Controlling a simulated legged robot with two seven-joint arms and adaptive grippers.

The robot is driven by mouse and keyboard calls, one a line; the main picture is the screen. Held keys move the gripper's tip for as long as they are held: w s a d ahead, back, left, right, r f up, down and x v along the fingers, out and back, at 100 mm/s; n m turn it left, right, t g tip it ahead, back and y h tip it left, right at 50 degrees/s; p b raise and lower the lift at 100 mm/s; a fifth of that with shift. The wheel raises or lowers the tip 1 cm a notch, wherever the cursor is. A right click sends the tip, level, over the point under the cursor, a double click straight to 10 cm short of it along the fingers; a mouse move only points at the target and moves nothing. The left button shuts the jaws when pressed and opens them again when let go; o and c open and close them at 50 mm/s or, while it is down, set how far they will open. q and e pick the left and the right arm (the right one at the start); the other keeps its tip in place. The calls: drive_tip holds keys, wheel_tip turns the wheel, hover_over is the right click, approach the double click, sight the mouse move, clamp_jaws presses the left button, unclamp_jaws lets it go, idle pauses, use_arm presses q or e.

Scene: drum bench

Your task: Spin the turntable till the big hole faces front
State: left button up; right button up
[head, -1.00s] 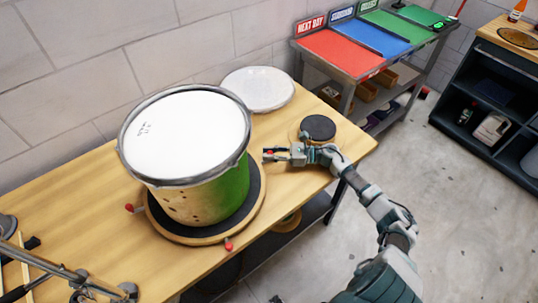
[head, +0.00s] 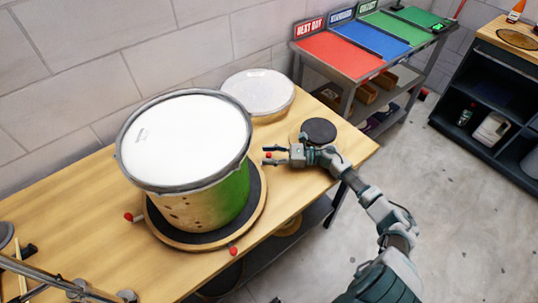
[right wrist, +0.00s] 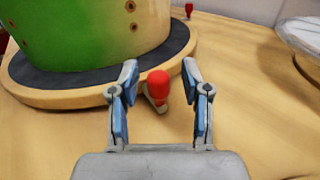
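A large drum (head: 185,140) with a white head and a green and tan shell stands on a round turntable (head: 259,205) with a dark top and wooden rim. Several dark holes (head: 187,213) show low on the tan front of the shell; I cannot tell a big one among them. Red knobs stick out from the rim, at the left (head: 128,216) and front (head: 233,251). My right gripper (head: 270,155) is open at the turntable's right, with a red knob (right wrist: 158,84) between its spread fingers, seemingly touching neither. The drum's far side is hidden. My left gripper is out of view.
A white-topped round drum (head: 258,90) lies behind, by the wall. A dark round pad (head: 319,130) lies on the bench beyond my right gripper. The bench front right of the turntable is clear.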

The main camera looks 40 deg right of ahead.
drive_tip(key=v, duration=1.2)
drive_tip(key=shift+f, duration=0.1)
